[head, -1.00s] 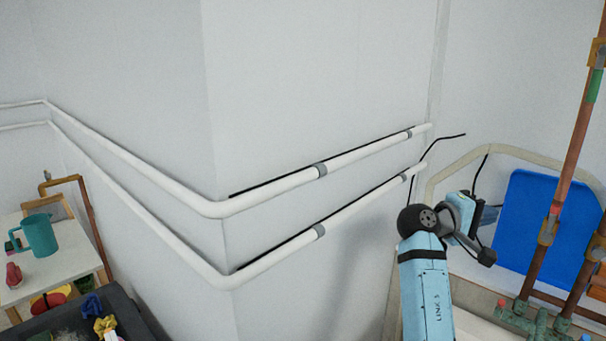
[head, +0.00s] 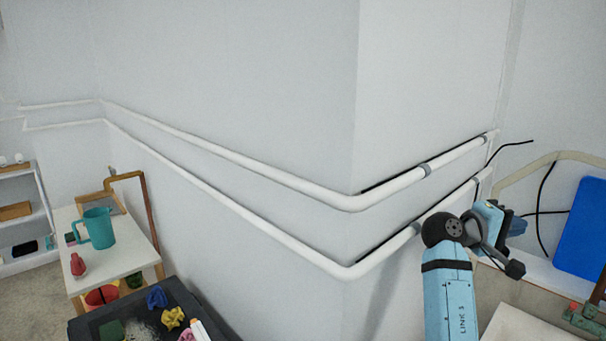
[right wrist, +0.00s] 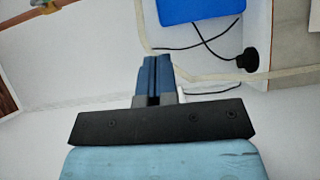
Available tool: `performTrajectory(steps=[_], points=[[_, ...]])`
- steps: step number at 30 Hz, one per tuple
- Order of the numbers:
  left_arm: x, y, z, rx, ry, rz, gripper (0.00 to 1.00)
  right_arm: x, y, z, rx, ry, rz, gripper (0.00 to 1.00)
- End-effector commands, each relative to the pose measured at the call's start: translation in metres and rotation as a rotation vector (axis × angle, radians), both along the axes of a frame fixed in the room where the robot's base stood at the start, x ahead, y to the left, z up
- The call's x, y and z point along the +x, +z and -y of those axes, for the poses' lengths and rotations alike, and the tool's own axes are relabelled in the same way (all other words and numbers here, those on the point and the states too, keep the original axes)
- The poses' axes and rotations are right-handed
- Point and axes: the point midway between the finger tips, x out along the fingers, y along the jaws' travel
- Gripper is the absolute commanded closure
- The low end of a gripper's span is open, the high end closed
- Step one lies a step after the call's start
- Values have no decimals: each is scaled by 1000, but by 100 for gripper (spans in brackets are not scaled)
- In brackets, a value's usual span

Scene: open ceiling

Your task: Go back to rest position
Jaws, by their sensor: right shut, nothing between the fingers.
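My right arm rises at the lower right of the head view, with its light blue link and black joint. My right gripper (head: 514,224) is at the end of it, near the white wall pipes, partly hidden behind the wrist. In the right wrist view the two blue-grey fingers of the right gripper (right wrist: 153,62) are together, with nothing held between them. My left gripper is not in view.
White pipes (head: 240,160) run round the wall corner. At left stand a white table (head: 115,262) with a teal pitcher (head: 97,228) and a dark cart (head: 205,316) with coloured items. A blue panel (head: 583,230) is at the far right.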

Motion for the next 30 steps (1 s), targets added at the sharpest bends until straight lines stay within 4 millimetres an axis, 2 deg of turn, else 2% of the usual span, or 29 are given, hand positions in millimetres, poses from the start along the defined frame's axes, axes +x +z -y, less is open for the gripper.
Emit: performTrajectory(steps=[3, 8, 14, 18, 21, 25, 30], points=[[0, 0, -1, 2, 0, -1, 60, -12, -39, 0, 66, 55, 29, 100], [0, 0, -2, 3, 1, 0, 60, -32, -91, -5, 186, 140, 78, 100], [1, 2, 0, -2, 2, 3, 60, -76, -172, -26, 413, 262, 133, 100], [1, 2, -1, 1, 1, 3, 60, -126, -232, -55, 653, 345, 155, 100], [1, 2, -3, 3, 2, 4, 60, -168, -267, -83, 841, 382, 152, 100], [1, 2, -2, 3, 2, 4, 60, -219, -295, -117, 1059, 396, 132, 100], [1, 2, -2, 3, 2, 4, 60, -274, -311, -153, 1277, 380, 92, 100]])
